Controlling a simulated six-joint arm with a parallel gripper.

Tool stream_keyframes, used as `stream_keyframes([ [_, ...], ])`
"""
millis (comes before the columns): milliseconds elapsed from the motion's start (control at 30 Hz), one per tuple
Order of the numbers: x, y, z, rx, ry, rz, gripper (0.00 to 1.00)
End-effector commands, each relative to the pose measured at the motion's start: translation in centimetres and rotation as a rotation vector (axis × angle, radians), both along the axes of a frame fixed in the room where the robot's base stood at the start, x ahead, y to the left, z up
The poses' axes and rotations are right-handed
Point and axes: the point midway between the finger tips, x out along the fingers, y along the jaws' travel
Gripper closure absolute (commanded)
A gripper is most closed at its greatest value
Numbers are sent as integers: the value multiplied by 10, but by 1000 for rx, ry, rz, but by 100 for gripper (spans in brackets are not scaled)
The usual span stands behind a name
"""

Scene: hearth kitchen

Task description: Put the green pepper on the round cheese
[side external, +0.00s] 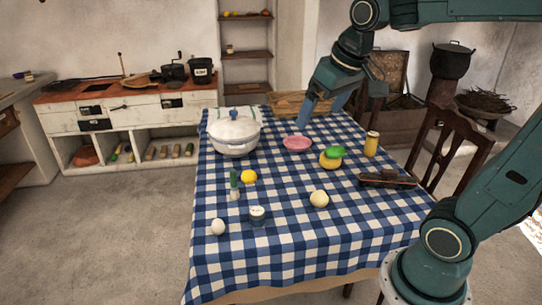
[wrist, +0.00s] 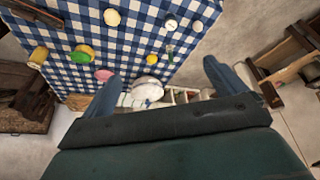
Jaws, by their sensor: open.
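In the wrist view the green pepper (wrist: 86,49) overlaps the cheese (wrist: 79,57), at the left. My gripper (side external: 323,107) is open and empty, above the far part of the table, behind and apart from the pepper and cheese. In the wrist view my gripper (wrist: 161,71) shows two blue fingers spread wide, with nothing held between them.
A white lidded pot (side external: 234,135) stands at the back left. A lemon (side external: 249,176), an onion-like ball (side external: 319,198) and an egg (side external: 218,227) lie nearer. The front right cloth is clear.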

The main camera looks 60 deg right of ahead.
Motion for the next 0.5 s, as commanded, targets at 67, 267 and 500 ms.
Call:
stream_keyframes([
  [67, -19, 15, -2, -2, -18, 36, 4],
  [267, -62, 44, -14, -5, -57, 116, 4],
  [500, -98, 62, -32, -4, -90, 184, 4],
])
